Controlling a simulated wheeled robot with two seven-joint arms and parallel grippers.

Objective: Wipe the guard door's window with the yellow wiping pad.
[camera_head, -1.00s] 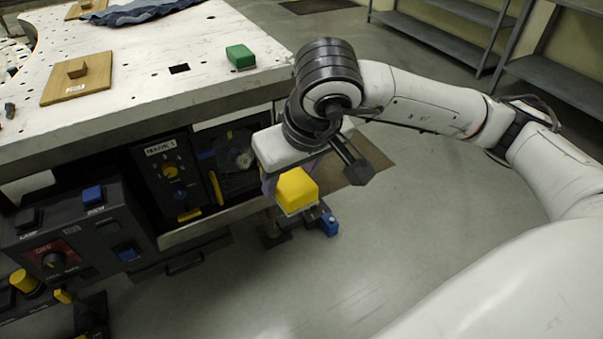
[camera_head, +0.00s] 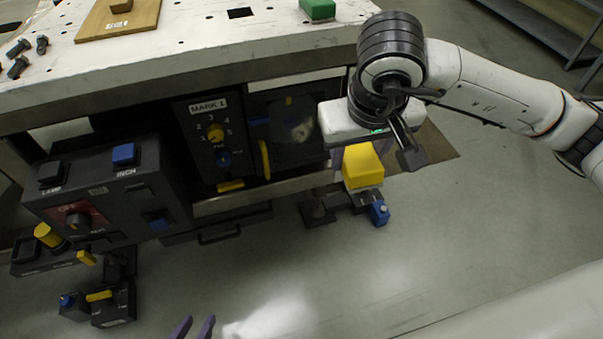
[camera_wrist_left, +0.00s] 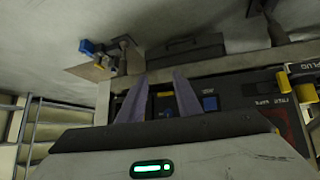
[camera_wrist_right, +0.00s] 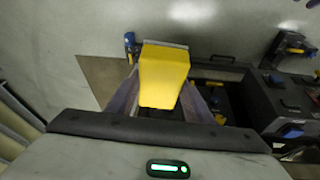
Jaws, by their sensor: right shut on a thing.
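The yellow wiping pad (camera_head: 363,168) is held in my right gripper (camera_head: 372,155), in front of the bench's front edge. The right wrist view also shows the pad (camera_wrist_right: 163,75) between the two fingers. The guard door (camera_head: 262,150) is the dark panel with an upright yellow handle, left of the pad. Its window (camera_head: 290,128) has a pale patch near its right side. The pad appears apart from the window. My left gripper (camera_head: 195,327) shows only its fingertips at the bottom edge of the head view. The left wrist view shows its fingers (camera_wrist_left: 160,85) apart and empty.
A MARK 1 dial panel (camera_head: 213,140) is left of the door. A dark control box (camera_head: 100,195) juts out further left. A blue-tipped fixture (camera_head: 378,212) stands below the pad. A green block (camera_head: 318,9) and wooden board (camera_head: 118,20) lie on the bench (camera_head: 200,50).

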